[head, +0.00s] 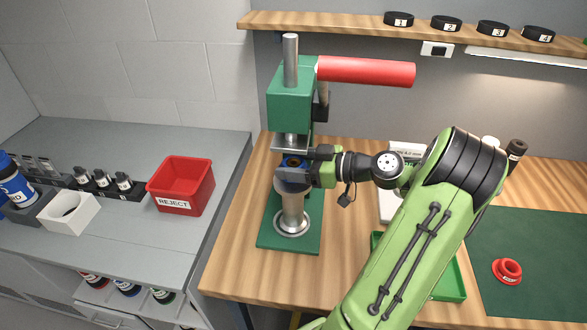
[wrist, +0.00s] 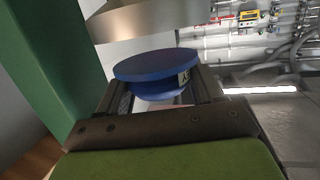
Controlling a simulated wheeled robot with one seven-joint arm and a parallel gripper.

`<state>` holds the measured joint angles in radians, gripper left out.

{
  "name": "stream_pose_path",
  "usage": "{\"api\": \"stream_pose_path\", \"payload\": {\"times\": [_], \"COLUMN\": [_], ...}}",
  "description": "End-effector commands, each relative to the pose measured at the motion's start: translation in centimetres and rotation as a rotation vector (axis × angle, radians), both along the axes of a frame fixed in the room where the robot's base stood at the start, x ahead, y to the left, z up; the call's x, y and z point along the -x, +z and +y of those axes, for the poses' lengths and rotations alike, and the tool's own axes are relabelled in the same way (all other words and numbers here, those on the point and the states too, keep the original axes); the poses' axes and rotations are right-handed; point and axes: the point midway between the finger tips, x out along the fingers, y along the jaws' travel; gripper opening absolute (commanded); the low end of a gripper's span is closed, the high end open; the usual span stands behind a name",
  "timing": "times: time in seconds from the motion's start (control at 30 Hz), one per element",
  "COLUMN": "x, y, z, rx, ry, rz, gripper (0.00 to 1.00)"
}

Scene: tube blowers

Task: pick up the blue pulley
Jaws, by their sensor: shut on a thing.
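The blue pulley (wrist: 155,68) sits between the two fingers of my gripper (wrist: 165,98) in the wrist view, with a small white label on its side. My gripper (head: 293,168) is shut on it. In the head view the pulley (head: 292,161) is mostly hidden by the fingers; only a bit of blue shows. It is at the green press (head: 292,98), below the ram and above the silver post (head: 293,212). I cannot tell whether it touches the post.
The press ram is close above my gripper. A red REJECT bin (head: 180,186) stands on the grey bench at left. A red pulley (head: 507,270) lies on the green mat (head: 540,245) at right. A green tray (head: 450,285) is partly behind my arm.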

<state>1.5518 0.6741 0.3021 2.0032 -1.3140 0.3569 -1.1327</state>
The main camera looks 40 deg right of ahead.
Motion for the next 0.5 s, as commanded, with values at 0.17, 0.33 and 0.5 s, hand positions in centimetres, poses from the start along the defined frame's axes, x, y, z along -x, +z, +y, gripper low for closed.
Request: {"api": "stream_pose_path", "payload": {"times": [0.17, 0.33, 0.5], "x": [1.0, 2.9, 5.8], "y": [0.8, 0.8, 0.7], "z": [-0.6, -1.5, -3.0], "rx": [-0.001, 0.000, -0.001], "ry": [-0.004, -0.003, -0.005], "rz": [-0.001, -0.002, -0.002], "gripper": [0.23, 0.23, 0.23]}}
